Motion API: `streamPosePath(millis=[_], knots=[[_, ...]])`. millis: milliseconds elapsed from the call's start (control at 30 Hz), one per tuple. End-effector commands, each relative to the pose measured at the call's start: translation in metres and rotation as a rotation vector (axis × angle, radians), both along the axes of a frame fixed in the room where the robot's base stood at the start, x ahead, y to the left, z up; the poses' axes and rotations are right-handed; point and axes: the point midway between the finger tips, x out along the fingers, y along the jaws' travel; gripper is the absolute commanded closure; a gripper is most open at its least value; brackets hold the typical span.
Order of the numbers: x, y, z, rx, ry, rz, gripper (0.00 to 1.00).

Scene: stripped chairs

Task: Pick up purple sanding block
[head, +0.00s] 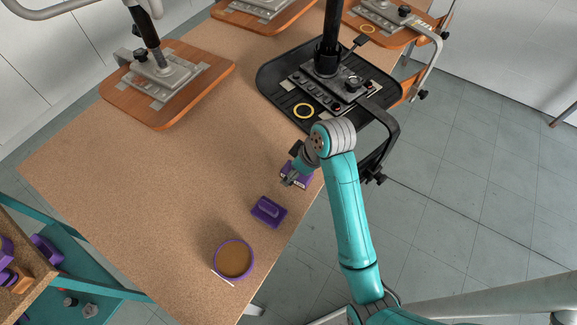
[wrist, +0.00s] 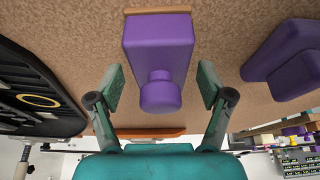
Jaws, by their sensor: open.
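Two purple blocks are on the tan work table. One purple block with a round knob and a thin tan edge (wrist: 158,50) lies between my open fingers in the wrist view, with a gap on both sides. In the head view this block (head: 301,181) is partly hidden by my gripper (head: 288,179), which is just above it. The other purple block, with a raised grip (head: 269,211), lies nearer the front; it also shows at the right of the wrist view (wrist: 287,60). The pictures do not settle which is the sanding block. My gripper (wrist: 161,88) is open and empty.
A purple-rimmed round container with brown contents (head: 233,259) stands near the front table edge, a pale stick beside it. A black chair seat with a metal mechanism (head: 275,82) is just behind my gripper. Wooden seats (head: 150,112) stand further back. The table's left middle is clear.

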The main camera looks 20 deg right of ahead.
Motion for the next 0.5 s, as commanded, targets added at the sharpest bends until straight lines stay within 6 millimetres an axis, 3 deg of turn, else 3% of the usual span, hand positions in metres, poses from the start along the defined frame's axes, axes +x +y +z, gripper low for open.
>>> streamPosePath(millis=[267,500], knots=[[-0.0016,-0.0006,-0.0024,0.0,0.0,0.0,0.21],[-0.0014,-0.0005,-0.0023,0.0,0.0,0.0,0.81]])
